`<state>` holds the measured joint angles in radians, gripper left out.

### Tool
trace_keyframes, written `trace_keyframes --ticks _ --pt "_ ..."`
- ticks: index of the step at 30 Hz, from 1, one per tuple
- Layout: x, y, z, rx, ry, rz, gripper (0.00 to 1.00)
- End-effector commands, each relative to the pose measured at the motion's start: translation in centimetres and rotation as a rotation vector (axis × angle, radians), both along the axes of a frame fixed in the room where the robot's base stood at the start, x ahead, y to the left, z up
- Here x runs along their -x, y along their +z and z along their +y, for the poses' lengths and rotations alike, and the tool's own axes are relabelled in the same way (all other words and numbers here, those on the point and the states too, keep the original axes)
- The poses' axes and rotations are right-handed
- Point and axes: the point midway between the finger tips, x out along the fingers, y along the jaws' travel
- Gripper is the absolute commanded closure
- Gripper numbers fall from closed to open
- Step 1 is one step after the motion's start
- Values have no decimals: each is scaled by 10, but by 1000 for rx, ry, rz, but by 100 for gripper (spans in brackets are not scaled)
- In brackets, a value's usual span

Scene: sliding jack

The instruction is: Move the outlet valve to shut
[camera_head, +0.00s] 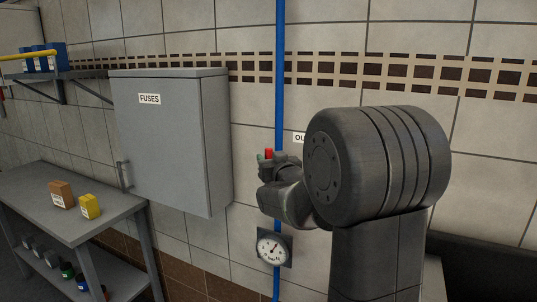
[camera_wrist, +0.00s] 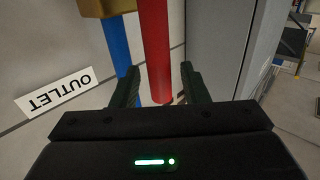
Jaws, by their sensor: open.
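The outlet valve's red handle (camera_wrist: 156,45) runs down the middle of the wrist view, from a brass valve body (camera_wrist: 105,7) at the top edge. The valve sits on a blue pipe (camera_wrist: 116,45). My gripper (camera_wrist: 160,85) is open, with one finger on each side of the handle's free end. Gaps show between the handle and both fingers. In the head view only a small red piece of the handle (camera_head: 268,153) shows at my gripper (camera_head: 266,160); my arm hides most of the valve. The OUTLET label (camera_wrist: 60,90) appears upside down beside the pipe.
A grey FUSES cabinet (camera_head: 165,150) juts from the wall left of the pipe; its side (camera_wrist: 220,40) is close to my gripper in the wrist view. A gauge (camera_head: 272,248) is below. A workbench (camera_head: 100,222) with small boxes and a shelf (camera_head: 75,73) stand left.

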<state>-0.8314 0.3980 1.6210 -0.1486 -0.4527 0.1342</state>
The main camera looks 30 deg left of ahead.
Motion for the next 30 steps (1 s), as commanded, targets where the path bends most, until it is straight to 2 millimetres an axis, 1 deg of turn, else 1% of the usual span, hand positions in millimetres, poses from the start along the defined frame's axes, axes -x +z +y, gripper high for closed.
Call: trace_keyframes --ticks 3,6,15,16,18,20,21,22,30 --pt "-7 1 8 0 0 0 59" --pt "-9 0 12 1 0 1 59" --pt "-11 0 13 0 0 0 59" --pt "-10 0 13 0 0 0 61" --pt "-10 0 13 0 0 0 75" --pt "-10 0 13 0 0 0 87" --pt "-10 0 13 0 0 0 95" --pt "-10 0 13 0 0 0 100" --pt "-10 -2 12 -5 0 0 100"
